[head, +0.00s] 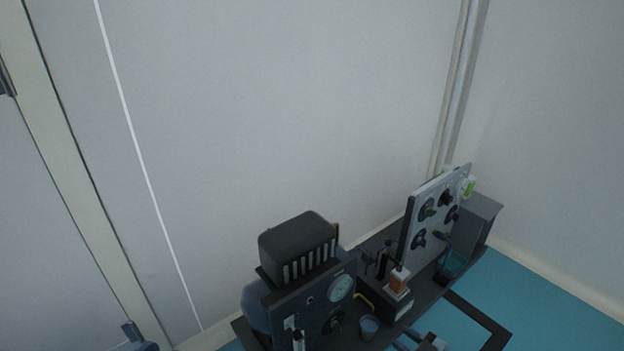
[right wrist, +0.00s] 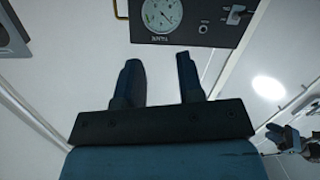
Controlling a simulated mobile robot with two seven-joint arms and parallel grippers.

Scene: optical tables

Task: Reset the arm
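My right gripper (head: 408,338) shows only in part at the bottom edge of the head view, in front of the dark equipment table. In the right wrist view its two dark blue fingers (right wrist: 159,62) stand apart with nothing between them. A dark panel with a round gauge (right wrist: 190,18) lies beyond the fingertips. My left gripper (head: 133,332) barely shows at the bottom left of the head view, by the wall; most of it is cut off, and its opening cannot be read.
The dark table (head: 373,245) carries a gauge unit (head: 335,295), a small device with an orange-brown block (head: 398,280) and an upright grey panel with knobs (head: 428,215). Pale walls stand behind. Blue floor (head: 545,300) is open at the right.

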